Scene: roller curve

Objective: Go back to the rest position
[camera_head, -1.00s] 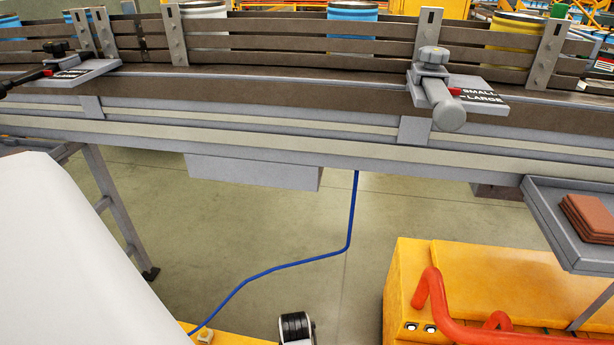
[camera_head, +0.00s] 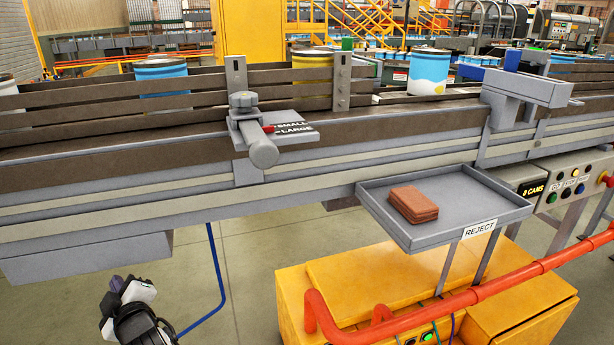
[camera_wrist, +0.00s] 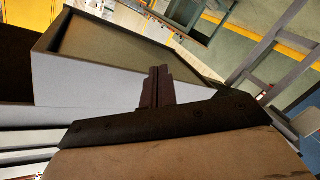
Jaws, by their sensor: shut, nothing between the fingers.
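My gripper (camera_wrist: 158,86) shows in the wrist view with its two dark fingers together and nothing between them. A grey box-like part with a dark top (camera_wrist: 95,75) lies beyond the fingers; I cannot tell whether the fingers touch it. In the head view, a black and white part of my arm (camera_head: 135,315) shows at the lower left, in front of the conveyor (camera_head: 330,185). My fingers cannot be made out there.
The reject tray (camera_head: 378,195) holds brown pieces (camera_head: 413,203) and juts out from the conveyor. Below it are a yellow cabinet (camera_head: 300,300) and a red rail (camera_head: 480,293). A grey clamp (camera_head: 256,140) sticks out from the guide rails. Floor shows under the conveyor.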

